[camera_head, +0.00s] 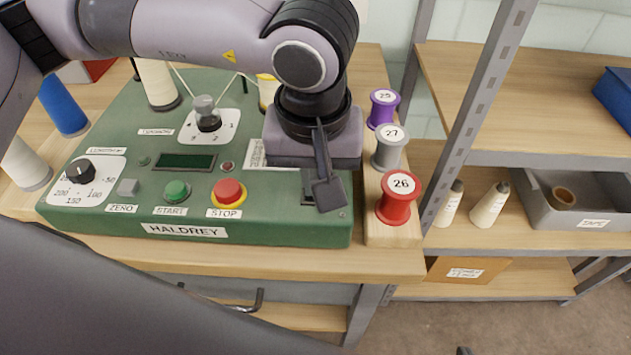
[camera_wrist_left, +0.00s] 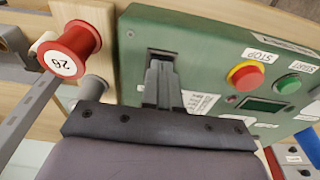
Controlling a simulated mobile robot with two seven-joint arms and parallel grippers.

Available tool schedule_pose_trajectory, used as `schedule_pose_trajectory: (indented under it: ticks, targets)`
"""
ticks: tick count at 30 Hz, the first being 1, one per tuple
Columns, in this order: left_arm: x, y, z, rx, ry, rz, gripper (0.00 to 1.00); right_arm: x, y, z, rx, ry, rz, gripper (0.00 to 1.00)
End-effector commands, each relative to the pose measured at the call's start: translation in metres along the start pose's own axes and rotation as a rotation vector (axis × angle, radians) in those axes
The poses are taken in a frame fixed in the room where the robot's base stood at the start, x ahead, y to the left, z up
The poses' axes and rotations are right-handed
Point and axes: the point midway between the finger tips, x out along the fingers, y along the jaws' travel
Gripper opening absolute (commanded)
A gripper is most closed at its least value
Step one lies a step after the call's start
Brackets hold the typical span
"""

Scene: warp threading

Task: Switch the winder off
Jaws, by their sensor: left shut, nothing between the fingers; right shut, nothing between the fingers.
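The winder (camera_head: 110,215) is a green console marked HALDREY on the wooden table. A dark switch plate (camera_head: 307,188) sits on its right front, mostly hidden by my left gripper (camera_head: 328,195). That gripper comes down over the plate with its fingers together and empty. In the left wrist view the fingers (camera_wrist_left: 160,85) lie over the dark slot of the plate; I cannot tell whether they touch it or how the switch is set. The red STOP button (camera_head: 229,192) and green START button (camera_head: 177,191) are left of the gripper. My right gripper is not visible.
A wooden strip right of the winder holds a red spool 26 (camera_head: 399,198), grey spool 27 (camera_head: 389,148) and purple spool 25 (camera_head: 383,108). A selector knob (camera_head: 208,113) and yarn cones stand at the back and left. A shelf upright (camera_head: 477,105) rises at right.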

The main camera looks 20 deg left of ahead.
Motion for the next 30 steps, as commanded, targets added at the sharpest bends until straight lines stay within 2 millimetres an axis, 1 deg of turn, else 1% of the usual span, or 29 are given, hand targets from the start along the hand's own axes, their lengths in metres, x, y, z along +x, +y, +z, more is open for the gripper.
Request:
schedule_pose_trajectory:
  ticks: [2,8,30]
  targets:
    - [0.002,0.000,0.000,-0.001,0.000,0.000,0.00,0.001,0.000,0.002,0.000,0.000,0.000,0.00]
    - [-0.004,0.000,-0.001,-0.001,0.001,0.001,0.00,-0.001,0.000,-0.002,0.000,0.000,0.000,0.00]
    - [-0.063,0.000,-0.010,-0.001,0.001,0.000,0.00,-0.018,0.000,-0.025,0.000,0.000,0.000,0.00]
